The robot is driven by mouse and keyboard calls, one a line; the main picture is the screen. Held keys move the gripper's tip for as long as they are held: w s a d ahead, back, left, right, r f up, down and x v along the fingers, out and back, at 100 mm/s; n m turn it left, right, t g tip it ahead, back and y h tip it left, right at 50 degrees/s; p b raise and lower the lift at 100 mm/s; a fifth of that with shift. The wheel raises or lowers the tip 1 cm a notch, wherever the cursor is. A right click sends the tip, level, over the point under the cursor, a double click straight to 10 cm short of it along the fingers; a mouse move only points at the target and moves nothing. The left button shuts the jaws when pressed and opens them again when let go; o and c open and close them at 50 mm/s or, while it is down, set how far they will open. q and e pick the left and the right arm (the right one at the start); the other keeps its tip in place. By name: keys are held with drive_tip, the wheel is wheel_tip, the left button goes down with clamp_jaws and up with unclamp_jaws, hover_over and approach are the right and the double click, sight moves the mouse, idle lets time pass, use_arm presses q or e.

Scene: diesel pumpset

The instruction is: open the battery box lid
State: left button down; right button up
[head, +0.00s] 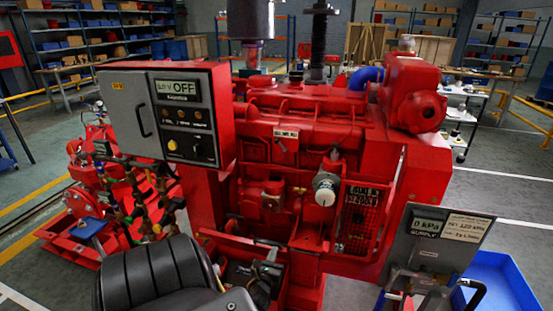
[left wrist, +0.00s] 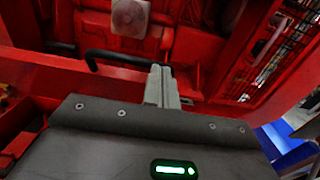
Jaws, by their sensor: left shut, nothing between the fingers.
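The red battery box (head: 284,268) sits low at the front of the red engine, in the lower middle of the head view. A dark area with small parts shows inside its red rim. A black bar handle (left wrist: 118,58) shows in the left wrist view, in front of red metal. I cannot tell clearly how far the lid stands open. My left gripper (head: 268,268) is over the box, shut and empty. Its fingers (left wrist: 160,88) are together in the left wrist view, close to the handle's right end; contact is unclear.
A control cabinet (head: 170,112) reading OFF stands above left of the box. A round white-faced part (head: 325,190) and a mesh guard (head: 360,215) are on the engine. A supply panel (head: 435,240) and a blue bin (head: 505,285) stand at the right.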

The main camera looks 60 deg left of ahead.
use_arm(q)
drive_tip(key=shift+w+a+r+p, duration=0.35)
drive_tip(key=shift+w+a+r, duration=0.65)
drive_tip(key=shift+w+a, duration=0.15)
drive_tip(key=shift+w+a+r, duration=0.25)
drive_tip(key=shift+w+a, duration=0.15)
drive_tip(key=shift+w, duration=0.1)
use_arm(e)
drive_tip(key=shift+w+d+r, duration=0.1)
drive_tip(key=shift+d+r, duration=0.4)
drive_tip(key=shift+r, duration=0.3)
